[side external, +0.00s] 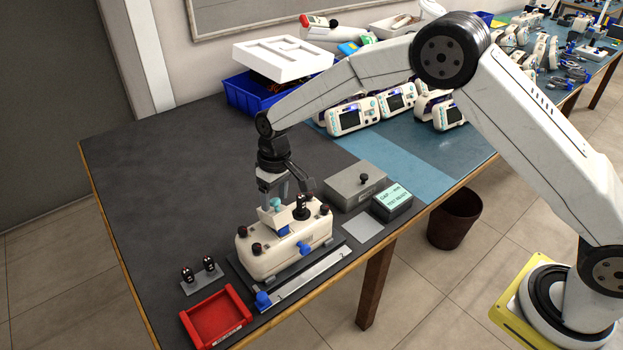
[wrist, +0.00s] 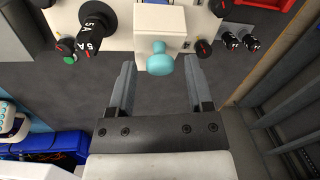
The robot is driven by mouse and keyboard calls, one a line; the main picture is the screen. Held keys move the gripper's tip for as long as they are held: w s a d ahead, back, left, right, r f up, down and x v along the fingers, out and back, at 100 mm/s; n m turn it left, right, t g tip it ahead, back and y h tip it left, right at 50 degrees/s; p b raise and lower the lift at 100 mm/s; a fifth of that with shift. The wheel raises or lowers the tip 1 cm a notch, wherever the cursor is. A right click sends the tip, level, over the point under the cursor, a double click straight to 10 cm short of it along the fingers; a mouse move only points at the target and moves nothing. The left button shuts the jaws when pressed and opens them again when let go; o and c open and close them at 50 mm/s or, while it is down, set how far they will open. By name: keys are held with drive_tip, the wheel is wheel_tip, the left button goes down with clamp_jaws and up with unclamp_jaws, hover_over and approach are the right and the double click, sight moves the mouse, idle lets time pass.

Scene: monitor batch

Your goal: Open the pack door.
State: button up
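The white monitor unit (side external: 285,243) lies in a dark fixture near the table's front edge, with black knobs on its upper face. A pale block carrying a teal knob (wrist: 157,60), which looks like the pack door (wrist: 168,22), sits at its back side. The teal knob also shows in the side view (side external: 276,203), just below my gripper (side external: 274,197). In the wrist view, my gripper (wrist: 160,66) is open, its two grey fingers on either side of the knob with gaps visible. The door looks closed, but its edges are hard to make out.
A red tray (side external: 210,320) and a small stand with two black knobs (side external: 200,274) are left of the unit. A grey box (side external: 356,186) and a green-labelled box (side external: 392,202) stand to its right. A blue bin (side external: 243,95) is behind. The left tabletop is clear.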

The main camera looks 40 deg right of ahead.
clamp_jaws()
idle(1.2)
